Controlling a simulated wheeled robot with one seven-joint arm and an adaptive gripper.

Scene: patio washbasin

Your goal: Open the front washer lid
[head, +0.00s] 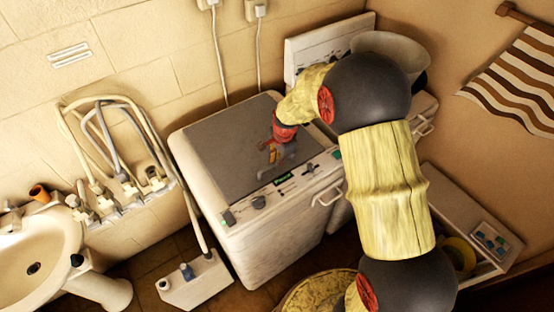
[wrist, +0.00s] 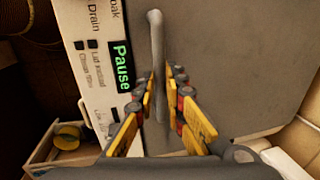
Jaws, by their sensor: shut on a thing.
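The front washer (head: 270,245) is a white box with a flat grey lid (head: 215,150) on top. The lid looks closed. A grey bar handle (wrist: 156,40) stands near the lid's edge beside the control panel; the wrist view shows it running between my yellow fingers. My gripper (head: 277,155) is over the front part of the lid, pointing down, and shut on the handle. In the wrist view, my gripper (wrist: 163,88) has one finger on each side of the bar. The panel (wrist: 95,60) shows a green "Pause" display.
A second appliance with a raised white panel (head: 305,50) stands behind my arm. Pipes and taps (head: 125,180) line the left wall, with a washbasin (head: 40,250) below. A white drawer unit (head: 480,225) is at the right. A striped towel (head: 515,85) hangs on the right wall.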

